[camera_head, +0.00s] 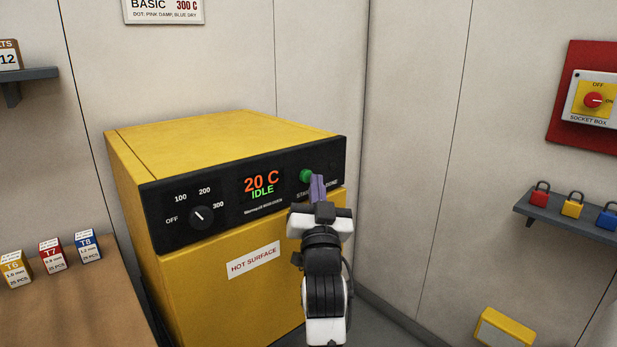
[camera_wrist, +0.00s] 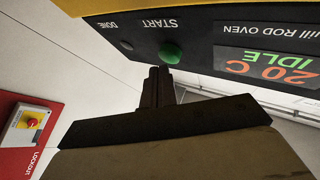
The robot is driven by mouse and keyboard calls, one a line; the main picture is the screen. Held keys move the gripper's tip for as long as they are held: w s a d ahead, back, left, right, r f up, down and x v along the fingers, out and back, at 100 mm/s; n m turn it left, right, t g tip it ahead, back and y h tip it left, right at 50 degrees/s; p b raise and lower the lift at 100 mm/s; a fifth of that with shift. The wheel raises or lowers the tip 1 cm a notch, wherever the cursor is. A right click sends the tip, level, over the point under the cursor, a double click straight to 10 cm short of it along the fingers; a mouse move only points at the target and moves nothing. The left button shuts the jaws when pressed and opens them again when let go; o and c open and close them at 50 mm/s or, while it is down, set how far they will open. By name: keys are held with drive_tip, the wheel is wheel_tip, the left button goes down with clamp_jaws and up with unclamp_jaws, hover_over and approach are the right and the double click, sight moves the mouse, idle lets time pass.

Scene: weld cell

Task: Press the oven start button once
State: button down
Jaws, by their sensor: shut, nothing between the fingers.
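The yellow rod oven (camera_head: 225,134) stands in the middle of the head view with a black front panel. Its green start button (camera_head: 306,176) is on the right of that panel and also shows in the wrist view (camera_wrist: 170,53), by the word START. The display (camera_head: 261,184) reads 20 C and IDLE. I cannot tell whether the tips touch the button. The gripper hides part of the panel lettering.
A bench (camera_head: 75,305) with several rod boxes stands at the left. A red board with a socket box (camera_head: 592,100) hangs at the right, above a shelf (camera_head: 560,218) with padlocks. A yellow box (camera_head: 505,328) is low at the right. A HOT SURFACE label (camera_head: 253,260) is on the oven.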

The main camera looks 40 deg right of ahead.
drive_tip(key=shift+w, duration=0.6)
idle(1.0)
drive_tip(key=shift+s, duration=0.95)
drive_tip(key=shift+s, duration=0.1)
drive_tip(key=shift+s+d+b, duration=0.15)
drive_tip(key=shift+s+b, duration=0.35)
drive_tip(key=shift+s, duration=0.7)
drive_tip(key=shift+s+d+b, duration=0.1)
drive_tip(key=shift+s+b, duration=0.35)
drive_tip(key=shift+s, duration=0.75)
